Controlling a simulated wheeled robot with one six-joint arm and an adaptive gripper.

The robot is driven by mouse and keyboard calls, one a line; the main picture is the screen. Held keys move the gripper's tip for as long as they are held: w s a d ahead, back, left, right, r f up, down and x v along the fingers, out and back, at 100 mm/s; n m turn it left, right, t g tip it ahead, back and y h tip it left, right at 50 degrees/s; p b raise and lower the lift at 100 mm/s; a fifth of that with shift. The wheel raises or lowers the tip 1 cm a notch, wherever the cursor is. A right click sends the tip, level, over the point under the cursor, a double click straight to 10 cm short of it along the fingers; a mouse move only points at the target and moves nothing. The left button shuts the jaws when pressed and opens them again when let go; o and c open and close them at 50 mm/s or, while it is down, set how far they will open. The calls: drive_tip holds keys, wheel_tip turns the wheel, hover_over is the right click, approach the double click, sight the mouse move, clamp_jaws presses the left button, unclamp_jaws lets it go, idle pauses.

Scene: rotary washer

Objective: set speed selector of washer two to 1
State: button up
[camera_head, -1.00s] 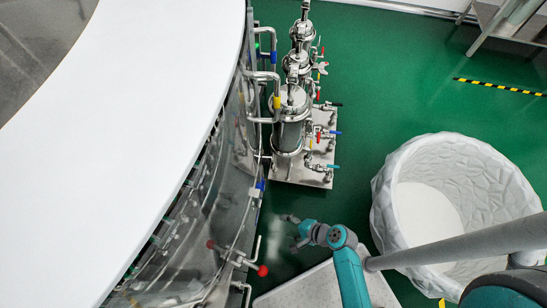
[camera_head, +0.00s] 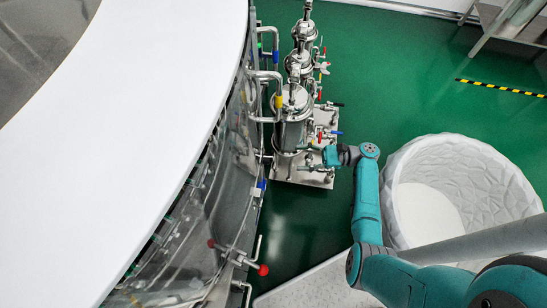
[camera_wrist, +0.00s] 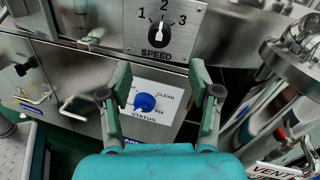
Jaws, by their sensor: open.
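The SPEED selector (camera_wrist: 157,36) shows at the top of the wrist view, a dark knob with a white pointer on a metal plate marked 1, 2, 3. Its pointer stands nearly upright, towards the 2. My gripper (camera_wrist: 160,80) is open and empty, its fingers apart below the SPEED plate. Between the fingers shows a blue STATUS knob (camera_wrist: 145,102) on a white plate marked CLEAN and FIX. In the head view my arm reaches to the metal vessels, and neither selector can be made out there. No washer number is readable.
Steel vessels with coloured valve handles (camera_head: 293,105) stand by the arm's end. The large curved white-topped machine (camera_head: 130,130) fills the left. A white textured tub (camera_head: 460,165) stands at right. Green floor (camera_head: 400,70) is clear behind. Hoses and a vessel crowd the wrist view's right.

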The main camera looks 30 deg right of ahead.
sight(268, 159)
drive_tip(key=x, duration=0.9)
drive_tip(key=shift+a, duration=0.4)
drive_tip(key=shift+w, duration=0.15)
drive_tip(key=c, duration=1.2)
